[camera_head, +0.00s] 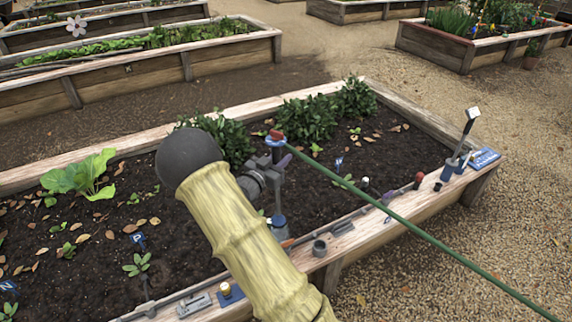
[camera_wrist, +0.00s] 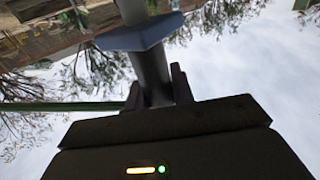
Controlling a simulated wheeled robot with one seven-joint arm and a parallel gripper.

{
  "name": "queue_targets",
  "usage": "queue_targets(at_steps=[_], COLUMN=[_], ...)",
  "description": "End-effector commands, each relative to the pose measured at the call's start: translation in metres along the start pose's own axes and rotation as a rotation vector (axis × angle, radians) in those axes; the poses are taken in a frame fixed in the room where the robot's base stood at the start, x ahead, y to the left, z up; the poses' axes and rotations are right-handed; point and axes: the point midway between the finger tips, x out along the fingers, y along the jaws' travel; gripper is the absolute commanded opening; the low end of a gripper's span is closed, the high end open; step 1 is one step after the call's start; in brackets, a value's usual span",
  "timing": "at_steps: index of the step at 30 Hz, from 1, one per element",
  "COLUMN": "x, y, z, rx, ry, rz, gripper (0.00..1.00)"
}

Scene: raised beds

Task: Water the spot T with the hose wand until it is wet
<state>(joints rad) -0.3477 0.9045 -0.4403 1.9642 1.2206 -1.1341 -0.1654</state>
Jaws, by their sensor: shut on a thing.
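The hose wand (camera_head: 277,200) is a grey tube, nearly upright, with a blue collar and a red part at its top. A green hose (camera_head: 400,220) runs from its top to the lower right. My gripper (camera_head: 273,173) is shut on the wand above the bed's front edge. The wrist view shows the grey tube (camera_wrist: 152,68) between my dark fingers (camera_wrist: 157,92), with a blue collar beyond them. A blue-grey cylinder (camera_head: 278,228) is at the wand's lower end; I cannot tell whether they are joined. No water shows. Small blue markers (camera_head: 339,163) stand in the soil; I cannot surely read T.
The wooden bed (camera_head: 440,205) holds dark soil, leafy bushes (camera_head: 310,118) and seedlings. Its front rim carries a grey ring (camera_head: 320,248), a brass-topped blue block (camera_head: 229,292) and a blue stand (camera_head: 484,158) at the right. Gravel lies clear to the right.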

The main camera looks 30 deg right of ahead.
Motion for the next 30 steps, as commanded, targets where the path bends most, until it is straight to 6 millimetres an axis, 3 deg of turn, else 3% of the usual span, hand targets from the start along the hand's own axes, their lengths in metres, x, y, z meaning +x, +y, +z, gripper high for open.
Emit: queue_targets(at_steps=[30], x=[0.058], y=[-0.112], z=[-0.001], rx=[0.002], ry=[0.002], rz=[0.0], gripper=[0.0])
